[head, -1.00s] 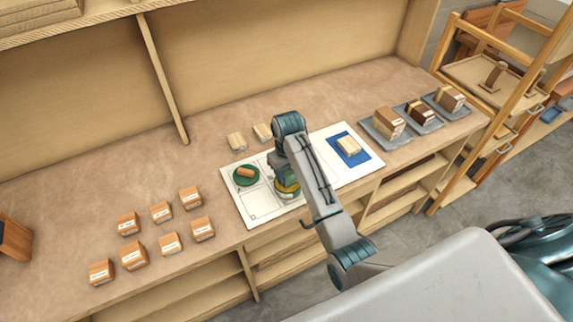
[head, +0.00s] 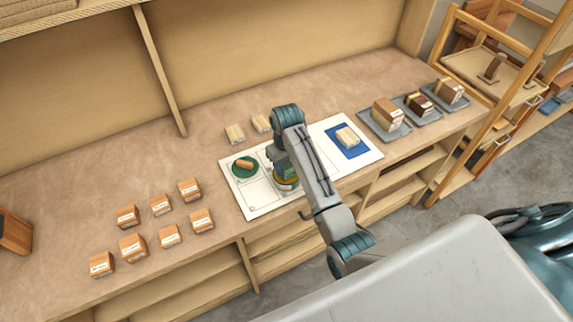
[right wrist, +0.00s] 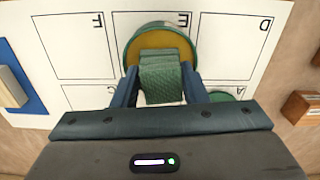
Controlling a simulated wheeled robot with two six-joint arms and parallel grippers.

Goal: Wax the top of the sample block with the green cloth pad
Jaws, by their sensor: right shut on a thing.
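My right gripper (right wrist: 165,90) is shut on the green cloth pad (right wrist: 163,72), which hangs between its fingers. In the right wrist view the pad overlaps a round green-rimmed tin (right wrist: 130,55) with yellow wax inside; I cannot tell whether it touches the wax. The tin also shows in the head view (head: 287,184), partly hidden by my right arm. The pale wooden sample block (head: 347,137) lies on a blue mat (head: 352,153) to the right of the gripper. The mat also shows in the right wrist view (right wrist: 22,75). My left gripper is not in view.
The white lettered board (head: 257,198) lies under the tin and mat. A green disc (head: 236,172) bears a brown piece. Several labelled blocks (head: 133,248) stand left, two pale blocks (head: 235,133) behind, and grey trays with blocks (head: 398,133) right. A wooden divider stands at the back.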

